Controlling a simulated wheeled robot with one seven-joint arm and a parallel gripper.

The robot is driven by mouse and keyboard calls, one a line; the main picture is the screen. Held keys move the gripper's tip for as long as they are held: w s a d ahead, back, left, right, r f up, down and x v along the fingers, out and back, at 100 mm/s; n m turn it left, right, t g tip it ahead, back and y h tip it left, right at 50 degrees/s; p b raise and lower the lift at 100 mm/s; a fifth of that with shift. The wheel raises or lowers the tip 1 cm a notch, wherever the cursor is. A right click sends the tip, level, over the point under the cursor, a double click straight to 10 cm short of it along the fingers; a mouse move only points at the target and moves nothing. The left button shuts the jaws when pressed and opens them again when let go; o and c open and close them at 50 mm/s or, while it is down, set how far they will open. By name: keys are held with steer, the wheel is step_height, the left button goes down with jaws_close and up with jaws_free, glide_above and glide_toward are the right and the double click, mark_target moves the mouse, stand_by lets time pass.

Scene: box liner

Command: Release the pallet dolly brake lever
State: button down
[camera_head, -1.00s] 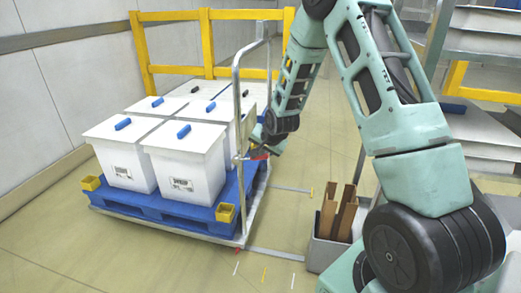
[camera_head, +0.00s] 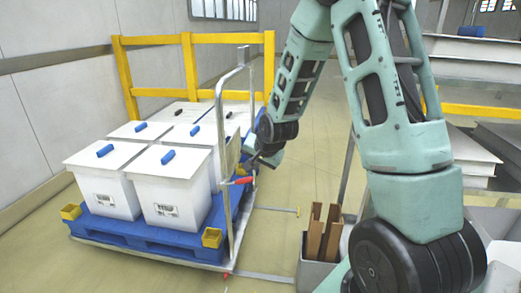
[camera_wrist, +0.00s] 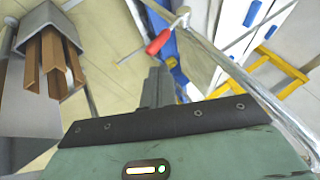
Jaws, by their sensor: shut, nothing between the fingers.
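The red-gripped brake lever (camera_head: 240,181) is on the upright metal handle frame (camera_head: 221,130) of the pallet dolly (camera_head: 150,250). The lever sticks out to the right, roughly level. In the wrist view the red grip (camera_wrist: 159,42) shows beyond the fingers, beside the metal post. My gripper (camera_head: 259,163) is just above and to the right of the lever, shut and empty. In the wrist view its dark fingers (camera_wrist: 158,88) are together, with a gap between them and the grip. Whether the lever is in its braked or released position I cannot tell.
The dolly carries a blue pallet (camera_head: 150,233) with several white lidded boxes (camera_head: 165,205). A yellow rail (camera_head: 190,90) stands behind. A grey bin with brown cardboard pieces (camera_head: 323,230) stands on the floor at right. Floor between bin and dolly is mostly clear.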

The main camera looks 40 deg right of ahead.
steer(key=p+v, duration=0.1)
steer(key=v, duration=0.6)
steer(key=shift+r, duration=0.2)
steer(key=shift+a, duration=0.1)
